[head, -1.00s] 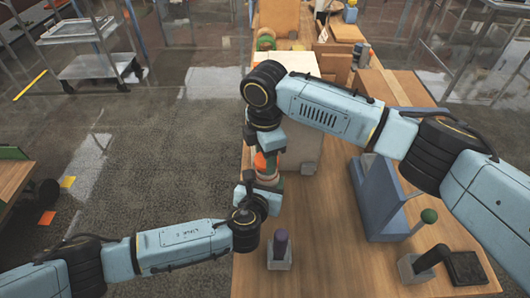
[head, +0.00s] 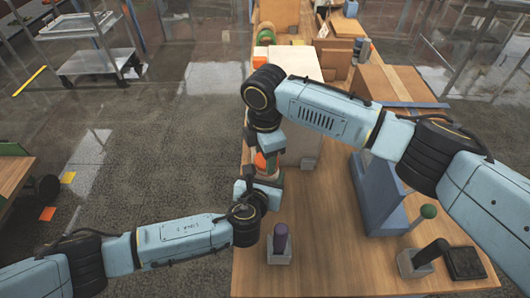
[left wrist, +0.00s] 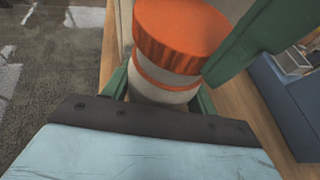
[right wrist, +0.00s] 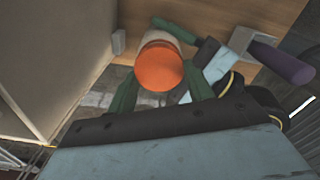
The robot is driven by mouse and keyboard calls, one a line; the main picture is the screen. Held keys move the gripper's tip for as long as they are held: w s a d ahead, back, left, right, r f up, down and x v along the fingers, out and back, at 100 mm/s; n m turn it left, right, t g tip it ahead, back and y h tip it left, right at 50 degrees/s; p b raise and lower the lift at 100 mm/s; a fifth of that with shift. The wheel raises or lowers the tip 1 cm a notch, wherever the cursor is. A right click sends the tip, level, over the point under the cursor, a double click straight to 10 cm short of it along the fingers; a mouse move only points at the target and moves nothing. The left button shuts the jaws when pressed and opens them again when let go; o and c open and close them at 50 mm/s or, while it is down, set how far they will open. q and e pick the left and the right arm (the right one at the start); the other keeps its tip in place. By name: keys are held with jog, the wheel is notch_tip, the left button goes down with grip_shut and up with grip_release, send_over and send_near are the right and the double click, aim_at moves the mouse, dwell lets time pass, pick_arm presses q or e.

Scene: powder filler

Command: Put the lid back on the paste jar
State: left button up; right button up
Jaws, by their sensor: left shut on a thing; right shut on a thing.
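The orange lid (left wrist: 180,30) sits at the top of the pale jar (left wrist: 160,92), which has an orange stripe, in the left wrist view. My left gripper (left wrist: 158,100) is shut around the jar's body from the near side. The lid (right wrist: 160,68) also shows in the right wrist view, between the green fingers of my right gripper (right wrist: 160,82), which is shut on it. In the head view the lid (head: 261,160) shows small between both grippers, above the table. The jar there is mostly hidden. I cannot tell whether the lid is fully seated.
A purple peg in a grey block (head: 279,254) stands near the table's front. A pale box (head: 292,67) stands behind the grippers.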

jog(key=shift+f, duration=0.45)
